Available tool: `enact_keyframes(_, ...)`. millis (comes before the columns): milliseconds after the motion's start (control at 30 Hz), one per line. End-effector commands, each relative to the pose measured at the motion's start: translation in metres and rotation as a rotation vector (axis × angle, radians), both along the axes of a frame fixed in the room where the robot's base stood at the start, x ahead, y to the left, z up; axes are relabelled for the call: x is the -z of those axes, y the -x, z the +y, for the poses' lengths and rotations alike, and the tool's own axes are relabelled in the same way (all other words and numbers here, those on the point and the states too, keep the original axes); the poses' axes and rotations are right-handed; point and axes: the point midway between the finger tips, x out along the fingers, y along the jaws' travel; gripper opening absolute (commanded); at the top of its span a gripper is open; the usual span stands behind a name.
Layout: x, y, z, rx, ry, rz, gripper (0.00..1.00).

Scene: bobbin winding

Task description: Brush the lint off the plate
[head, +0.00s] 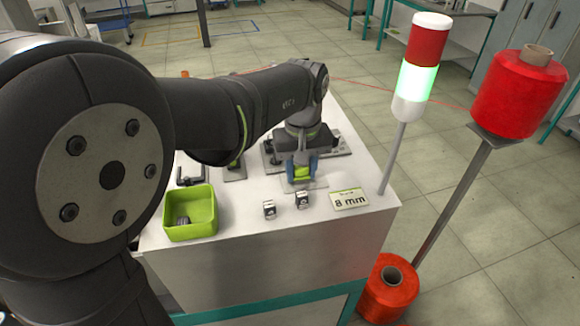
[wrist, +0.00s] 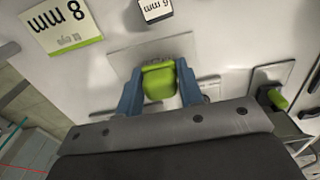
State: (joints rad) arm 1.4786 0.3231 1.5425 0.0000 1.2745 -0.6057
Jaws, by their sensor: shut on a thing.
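My gripper (head: 301,174) is low over the white table top, with its blue fingers shut on a lime-green piece, which looks like the brush's handle. In the wrist view my gripper (wrist: 158,90) has one finger on each side of this green brush (wrist: 158,83). The brush's bristles are hidden. A flat pale grey plate (wrist: 120,64) lies beneath the brush and shows around it; its edge also shows in the head view (head: 319,184). I cannot tell whether the brush touches the plate. No lint can be made out on the visible part.
A green bin (head: 190,216) with dark contents stands left of the plate. A signal tower (head: 420,65) glows green at right.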

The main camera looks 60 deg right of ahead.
Motion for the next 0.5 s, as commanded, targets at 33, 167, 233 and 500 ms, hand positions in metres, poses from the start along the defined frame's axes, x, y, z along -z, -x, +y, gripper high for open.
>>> enact_keyframes(33, 0.0, 0.004, -0.003, 0.002, -0.001, 0.001, 0.09)
enact_keyframes(167, -0.001, 0.003, -0.002, -0.002, -0.001, 0.001, 0.09)
enact_keyframes(233, 0.001, -0.002, 0.002, -0.002, -0.001, 0.0, 0.09)
enact_keyframes(500, 0.0, -0.021, 0.018, -0.002, -0.001, 0.0, 0.09)
